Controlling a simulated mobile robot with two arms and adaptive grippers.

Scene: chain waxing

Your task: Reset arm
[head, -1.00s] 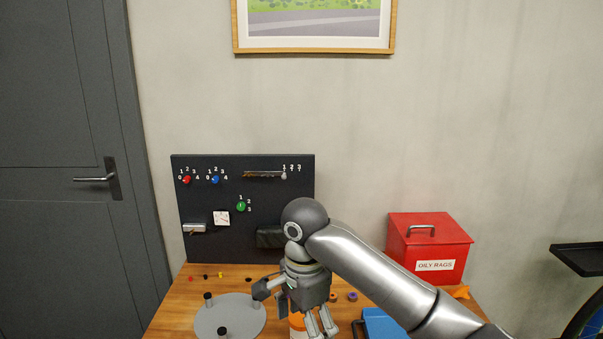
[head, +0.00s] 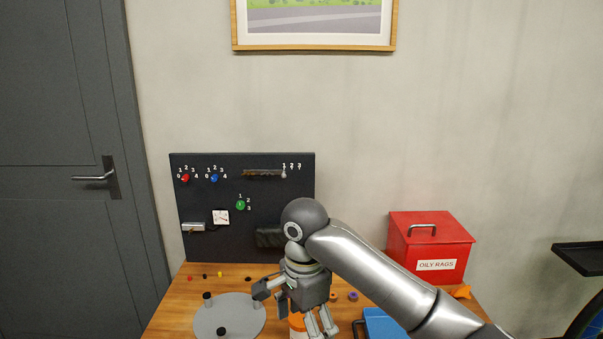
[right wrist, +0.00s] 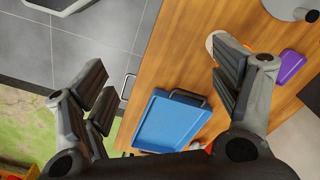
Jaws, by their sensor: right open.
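My right arm comes in from the lower right in the head view, and its gripper (head: 318,325) hangs over the wooden table (head: 170,318), pointing down. In the right wrist view the gripper (right wrist: 165,95) has its fingers wide apart with nothing between them. An orange and white object (head: 297,324) stands just behind and beside the gripper in the head view, partly hidden by it. My left gripper is not in view.
A blue case (head: 384,324) with a black handle lies right of the gripper; it also shows in the right wrist view (right wrist: 172,122). A grey round plate (head: 240,315) is at left. A red oily rags bin (head: 432,240) and a black panel (head: 215,240) with knobs stand behind.

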